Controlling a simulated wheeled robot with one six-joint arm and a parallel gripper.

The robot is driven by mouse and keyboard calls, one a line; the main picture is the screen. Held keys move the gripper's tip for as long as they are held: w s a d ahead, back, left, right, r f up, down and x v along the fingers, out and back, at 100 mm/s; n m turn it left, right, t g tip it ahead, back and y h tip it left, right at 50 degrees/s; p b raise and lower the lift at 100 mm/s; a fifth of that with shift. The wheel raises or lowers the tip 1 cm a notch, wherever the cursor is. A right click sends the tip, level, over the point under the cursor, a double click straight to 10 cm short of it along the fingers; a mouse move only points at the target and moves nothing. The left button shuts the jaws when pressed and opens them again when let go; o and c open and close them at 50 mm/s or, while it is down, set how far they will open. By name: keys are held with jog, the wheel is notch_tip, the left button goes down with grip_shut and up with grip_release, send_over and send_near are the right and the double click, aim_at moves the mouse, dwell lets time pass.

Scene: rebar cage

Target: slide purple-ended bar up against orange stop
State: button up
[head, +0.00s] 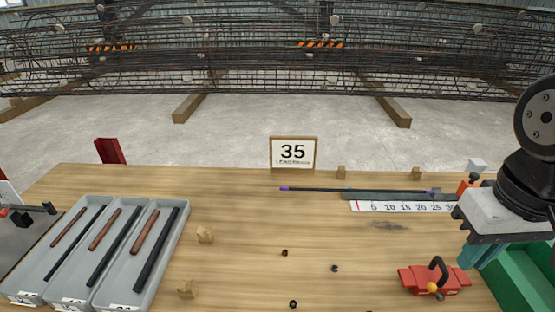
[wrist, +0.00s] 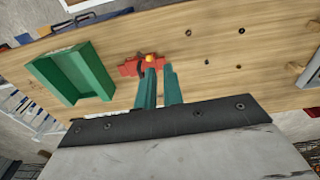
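The purple-ended bar (head: 340,190) is a thin dark rod lying left to right near the far edge of the table. Its left part lies out past the scale and its right part runs along the back of the numbered scale (head: 400,207). Its right purple tip appears a little short of the orange stop (head: 466,187), which is partly hidden by my arm. My gripper (head: 472,262) hangs at the right, well in front of the bar, near the red clamp tool (head: 434,281). In the wrist view its teal fingers (wrist: 159,70) stand apart with nothing between them; the red tool (wrist: 146,65) lies beyond the tips.
A sign reading 35 (head: 293,153) stands at the back. Grey trays (head: 183,218) with dark and brown bars are at left. Wooden blocks (head: 205,235) and small dark nuts (head: 284,253) lie about. A green bin (wrist: 42,66) is at the right end. The middle is mostly clear.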

jog(key=w+a, duration=0.1)
jog(key=w, duration=0.2)
jog(key=w+a+n+g, duration=0.1)
jog(key=w+a, duration=0.1)
jog(key=w, duration=0.1)
jog(key=w+a+f+n+g, duration=0.1)
jog(key=w+a, duration=0.1)
jog(key=w, duration=0.1)
jog(key=shift+w, duration=0.25)
grip_shut()
jog(key=n+t, duration=0.1)
jog(key=n, duration=1.5)
send_over(263, 195)
notch_tip(263, 195, down, 12)
notch_tip(263, 195, down, 10)
jog(key=shift+s+f, duration=0.1)
jog(key=d, duration=0.2)
jog(key=shift+d+r, duration=0.25)
jog(key=shift+d, duration=0.65)
